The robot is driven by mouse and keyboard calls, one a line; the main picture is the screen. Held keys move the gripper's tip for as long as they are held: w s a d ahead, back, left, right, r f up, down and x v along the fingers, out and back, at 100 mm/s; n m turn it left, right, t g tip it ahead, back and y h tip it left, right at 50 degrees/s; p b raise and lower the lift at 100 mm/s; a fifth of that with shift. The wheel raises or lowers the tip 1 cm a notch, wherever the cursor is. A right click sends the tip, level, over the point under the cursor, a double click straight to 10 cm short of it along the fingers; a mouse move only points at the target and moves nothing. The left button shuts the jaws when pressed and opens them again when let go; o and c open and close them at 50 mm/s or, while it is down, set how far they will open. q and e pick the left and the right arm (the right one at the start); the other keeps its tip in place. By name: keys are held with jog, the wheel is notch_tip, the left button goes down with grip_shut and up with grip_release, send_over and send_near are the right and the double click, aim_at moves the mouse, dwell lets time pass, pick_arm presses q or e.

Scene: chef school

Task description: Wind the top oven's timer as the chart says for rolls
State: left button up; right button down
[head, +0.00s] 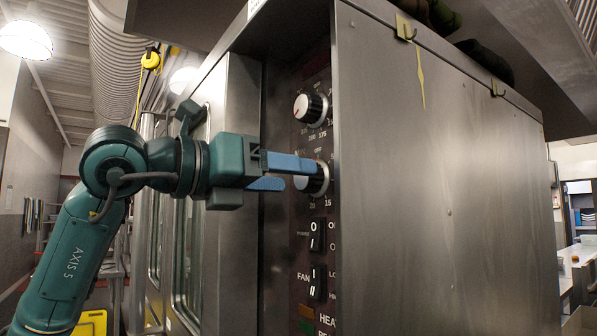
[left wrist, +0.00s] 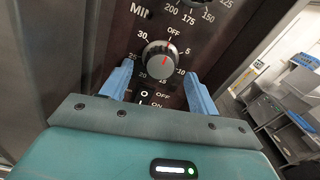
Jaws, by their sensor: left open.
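The timer knob (head: 320,178) is the lower of two round knobs on the oven's dark control panel. In the left wrist view the timer knob (left wrist: 160,60) is silver with a red pointer line, directed up near OFF. Its dial reads OFF, 5, 10, 15 and on to 30. My left gripper (head: 298,174) is open, its blue fingers level with the knob and partly covering it in the head view. In the left wrist view the fingers stand on either side of the knob, with gaps. Contact is not visible. The chart is not in view. My right gripper is not in view.
A temperature knob (head: 311,107) sits above the timer. A power switch (head: 317,235) and a fan switch (head: 317,283) sit below. The steel side wall (head: 440,180) stands right of the panel, and the oven door (head: 215,180) is left, behind my arm.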

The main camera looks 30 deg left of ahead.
pick_arm(q)
jog(key=shift+x, duration=1.5)
jog(key=c, duration=0.8)
jog(key=shift+o, duration=0.2)
jog(key=shift+m, duration=0.3)
